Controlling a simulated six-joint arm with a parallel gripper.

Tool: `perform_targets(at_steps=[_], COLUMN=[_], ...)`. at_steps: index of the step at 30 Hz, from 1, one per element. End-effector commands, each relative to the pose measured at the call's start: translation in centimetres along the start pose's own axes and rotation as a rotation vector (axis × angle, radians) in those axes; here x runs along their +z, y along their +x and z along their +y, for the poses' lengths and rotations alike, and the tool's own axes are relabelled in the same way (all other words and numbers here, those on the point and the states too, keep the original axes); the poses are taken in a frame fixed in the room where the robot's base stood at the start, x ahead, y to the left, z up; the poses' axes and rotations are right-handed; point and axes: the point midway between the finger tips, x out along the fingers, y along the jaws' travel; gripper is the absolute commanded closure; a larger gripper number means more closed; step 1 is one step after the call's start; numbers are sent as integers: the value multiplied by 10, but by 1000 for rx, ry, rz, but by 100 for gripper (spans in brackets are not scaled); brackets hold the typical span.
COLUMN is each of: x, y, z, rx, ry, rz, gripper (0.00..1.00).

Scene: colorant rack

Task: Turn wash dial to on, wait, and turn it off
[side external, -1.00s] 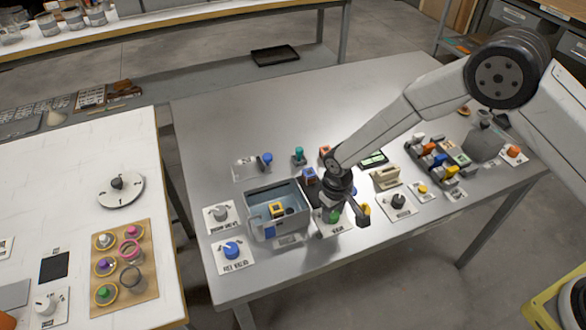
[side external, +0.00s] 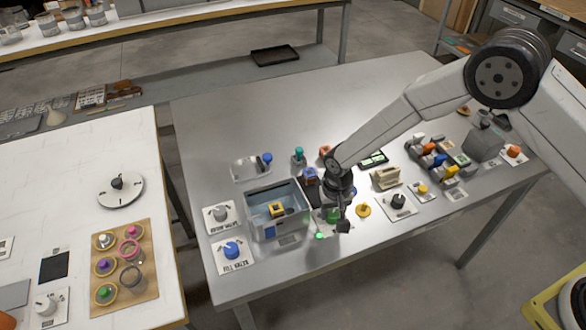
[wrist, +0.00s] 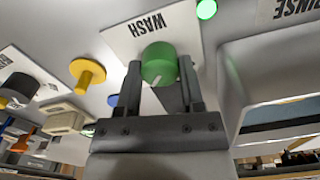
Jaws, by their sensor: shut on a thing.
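The green wash dial (wrist: 159,63) sits on a white plate marked WASH (wrist: 122,36). My gripper (wrist: 160,74) is shut on the dial, with one finger on each side of it. A white pointer line shows on the dial's face, turned at a slant to the plate's lettering. A green light (wrist: 207,9) beside the plate glows; it also shows in the side external view (side external: 320,236). In that view my gripper (side external: 338,214) is low over the plate and partly hides the green dial (side external: 332,215).
A grey basin (side external: 263,228) holding a yellow block stands left of my gripper. A yellow knob (side external: 363,210) and a black dial (side external: 398,200) are to the right. A blue valve dial (side external: 231,250) is farther left. The table's front edge is clear.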

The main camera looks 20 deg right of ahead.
Motion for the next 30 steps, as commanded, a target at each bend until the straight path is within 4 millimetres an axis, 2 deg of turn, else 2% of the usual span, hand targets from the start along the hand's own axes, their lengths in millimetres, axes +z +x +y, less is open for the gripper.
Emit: perform_targets(at_steps=[4,5,6,8,20,30], x=[-1,-1,-1,-1,0,-1], y=[-1,-1,-1,-1,-2,-27], z=[0,0,0,0,0,0], rx=[-2,-2,-2,-2,-1,-2], ry=[4,4,4,3,0,0], rz=[2,2,2,1,1,3], gripper=[100,48,35,16,16,16])
